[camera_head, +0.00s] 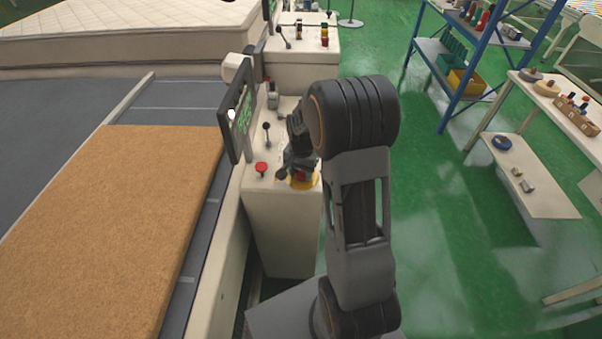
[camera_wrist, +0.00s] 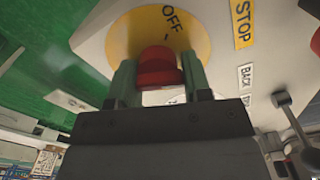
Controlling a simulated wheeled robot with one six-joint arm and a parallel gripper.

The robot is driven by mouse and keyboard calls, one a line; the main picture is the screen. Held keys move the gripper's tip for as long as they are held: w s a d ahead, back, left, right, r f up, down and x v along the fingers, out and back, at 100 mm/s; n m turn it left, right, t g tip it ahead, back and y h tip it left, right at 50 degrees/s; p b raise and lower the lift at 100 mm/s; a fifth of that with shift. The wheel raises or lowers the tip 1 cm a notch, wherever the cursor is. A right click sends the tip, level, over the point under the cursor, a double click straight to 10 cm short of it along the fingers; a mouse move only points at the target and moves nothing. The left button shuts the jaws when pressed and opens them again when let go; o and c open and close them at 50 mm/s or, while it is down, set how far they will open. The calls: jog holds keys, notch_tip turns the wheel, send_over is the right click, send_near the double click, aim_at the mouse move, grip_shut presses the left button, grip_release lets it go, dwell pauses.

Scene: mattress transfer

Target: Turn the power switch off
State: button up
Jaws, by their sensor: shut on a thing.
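The power switch (camera_wrist: 157,66) is a red knob on a yellow round plate (camera_wrist: 200,42) with the word OFF beside it in the wrist view. My gripper (camera_wrist: 158,84) has one finger on each side of the red knob and is shut on it. In the head view my gripper (camera_head: 292,172) is over the near end of the white control console (camera_head: 283,225), where the yellow plate (camera_head: 312,183) partly shows. My arm and gripper hide much of the switch there. The knob's exact pointing direction is hard to tell.
A red button (camera_head: 261,167) and a black lever (camera_head: 267,132) stand on the console left of my gripper. A dark screen panel (camera_head: 236,122) rises close by. A brown pad (camera_head: 110,220) lies on the conveyor at left.

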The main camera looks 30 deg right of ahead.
jog(key=n+b, duration=0.1)
jog(key=n, duration=0.5)
jog(key=n+b, duration=0.1)
jog(key=n, duration=0.5)
jog(key=shift+r+n, duration=0.1)
jog(key=shift+n, duration=0.2)
dwell(0.5)
jog(key=o, duration=0.9)
jog(key=shift+b, duration=0.3)
notch_tip(320, 180, up, 14)
jog(key=shift+f, duration=0.15)
